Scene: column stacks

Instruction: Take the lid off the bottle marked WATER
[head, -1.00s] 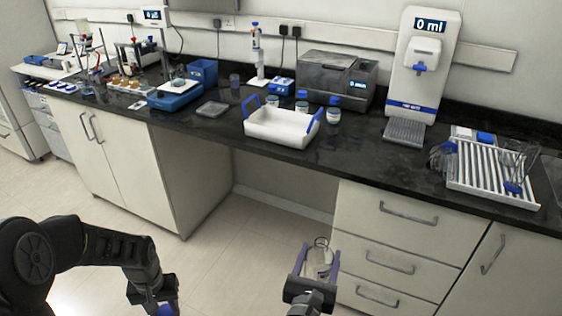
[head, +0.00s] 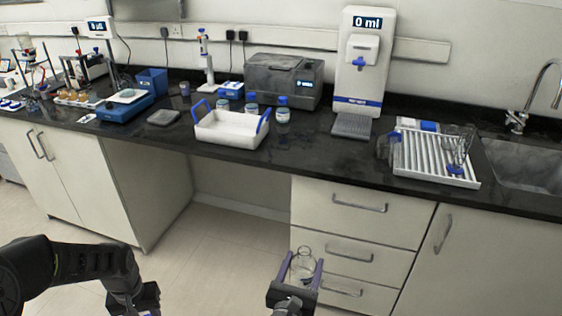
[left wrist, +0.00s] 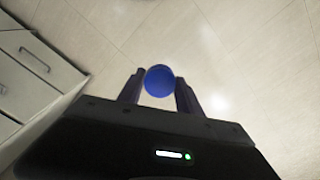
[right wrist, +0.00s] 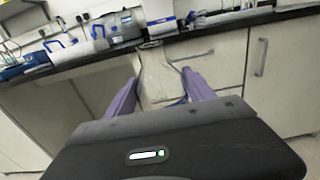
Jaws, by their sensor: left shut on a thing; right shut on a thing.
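My right gripper (head: 303,268) is shut on a clear glass bottle (head: 302,261), held upright in front of the drawers, well below the counter top. The bottle's neck is open, with no lid on it. The bottle also shows faintly between the fingers in the right wrist view (right wrist: 154,66). I cannot read any marking on it. My left gripper (left wrist: 159,88) is shut on a round blue lid (left wrist: 159,80), seen over bare floor in the left wrist view. The lid is apart from the bottle. In the head view the left gripper is low at the left, and the lid is mostly hidden.
The dark counter (head: 330,165) runs across the view. A white tray with blue handles (head: 228,135), several blue-capped bottles (head: 283,110), a dispenser reading 0 ml (head: 358,70), a ribbed white rack (head: 430,158) and a sink (head: 525,165) are on it. The floor in front is clear.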

